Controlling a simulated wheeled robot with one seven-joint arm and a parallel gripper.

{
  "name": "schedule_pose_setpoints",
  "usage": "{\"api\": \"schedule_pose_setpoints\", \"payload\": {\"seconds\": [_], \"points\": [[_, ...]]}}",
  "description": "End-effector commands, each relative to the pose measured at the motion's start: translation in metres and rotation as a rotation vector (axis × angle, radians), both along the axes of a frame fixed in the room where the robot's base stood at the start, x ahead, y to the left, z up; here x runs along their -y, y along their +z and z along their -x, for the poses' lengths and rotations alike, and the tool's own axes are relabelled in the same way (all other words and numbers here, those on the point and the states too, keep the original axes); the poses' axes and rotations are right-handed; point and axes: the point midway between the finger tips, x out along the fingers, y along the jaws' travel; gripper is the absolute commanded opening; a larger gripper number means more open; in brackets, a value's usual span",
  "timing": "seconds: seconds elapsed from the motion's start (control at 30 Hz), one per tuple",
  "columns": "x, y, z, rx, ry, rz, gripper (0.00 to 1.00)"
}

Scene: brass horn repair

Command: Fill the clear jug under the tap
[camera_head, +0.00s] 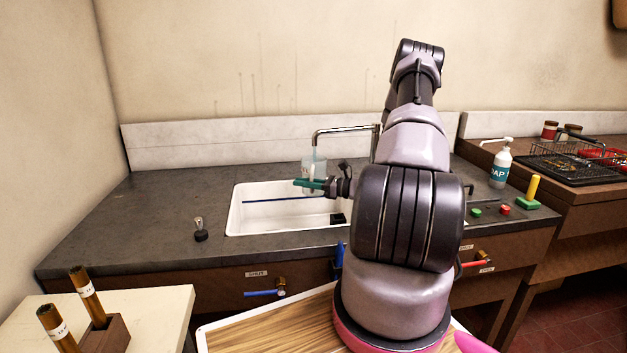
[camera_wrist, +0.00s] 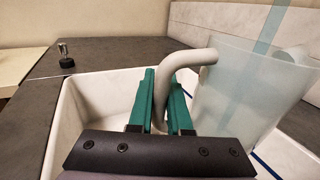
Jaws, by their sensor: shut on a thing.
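The clear jug (camera_head: 314,170) is upright over the white sink (camera_head: 245,222), below the spout of the tap (camera_head: 345,129). In the wrist view the jug (camera_wrist: 245,95) is on the right, and its pale curved handle (camera_wrist: 190,60) passes between my green fingers. My gripper (camera_head: 300,184) is shut on this handle; it also shows in the wrist view (camera_wrist: 163,78). A pale blue see-through strip, like a water stream, runs down into the jug's mouth in the wrist view. I cannot tell the water level.
A blue-handled valve (camera_head: 264,293) and a red-handled one (camera_head: 475,264) are on the cabinet front. A small dark stopper-like object (camera_head: 200,230) stands left of the sink. A soap bottle (camera_head: 500,165) and brush (camera_head: 530,195) are right. The left counter is mostly clear.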

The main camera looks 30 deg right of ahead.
Motion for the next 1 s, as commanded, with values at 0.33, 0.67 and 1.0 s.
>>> {"api": "schedule_pose_setpoints", "payload": {"seconds": [0.33,0.67,1.0], "points": [[0.000,0.001,0.000,0.002,0.000,0.001,0.00],[-0.004,0.002,0.016,0.001,-0.001,-0.001,0.00],[-0.011,0.004,0.040,0.001,0.000,-0.001,0.00]]}}
